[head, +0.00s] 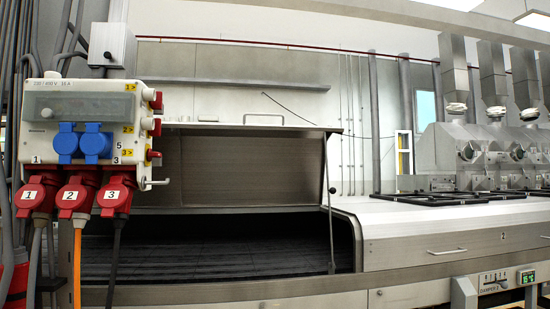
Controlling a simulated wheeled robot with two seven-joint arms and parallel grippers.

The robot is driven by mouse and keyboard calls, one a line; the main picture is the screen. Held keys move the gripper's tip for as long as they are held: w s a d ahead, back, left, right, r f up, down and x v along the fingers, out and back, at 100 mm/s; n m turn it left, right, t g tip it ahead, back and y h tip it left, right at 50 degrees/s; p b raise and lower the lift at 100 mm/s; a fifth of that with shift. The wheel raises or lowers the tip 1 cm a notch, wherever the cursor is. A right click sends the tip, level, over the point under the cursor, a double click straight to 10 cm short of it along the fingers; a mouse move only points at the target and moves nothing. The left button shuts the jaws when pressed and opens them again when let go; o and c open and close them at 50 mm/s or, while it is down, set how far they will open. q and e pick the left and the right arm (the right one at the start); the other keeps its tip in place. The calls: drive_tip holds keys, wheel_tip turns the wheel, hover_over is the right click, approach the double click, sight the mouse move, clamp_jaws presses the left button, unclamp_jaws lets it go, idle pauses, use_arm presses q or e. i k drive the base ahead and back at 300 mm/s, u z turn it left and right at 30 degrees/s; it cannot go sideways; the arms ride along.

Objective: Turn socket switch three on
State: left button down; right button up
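A white socket box (50,143) hangs at the left in the head view. Red knob switches stick out of its right side beside yellow labels. Switch three (153,155) is the lowest, beside the label marked 3 (127,153). Switch two (153,126) is above it and switch one (154,98) is at the top. Switch three looks flatter from here than the upper two; I cannot tell its on or off position. Red plug three (113,197) sits in the socket below, with a dark cable. Neither of my grippers is in view.
Red plugs one (38,193) and two (75,199) hang left of plug three, their cables running down. A steel dryer with a raised hood (240,170) stands right of the box. A small hook-like handle (159,182) protrudes below switch three. Space right of the switches looks free.

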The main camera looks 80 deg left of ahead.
sight(150, 155)
drive_tip(key=i, duration=0.45)
drive_tip(key=u, duration=1.3)
drive_tip(key=i, duration=2.3)
drive_tip(key=u, duration=1.85)
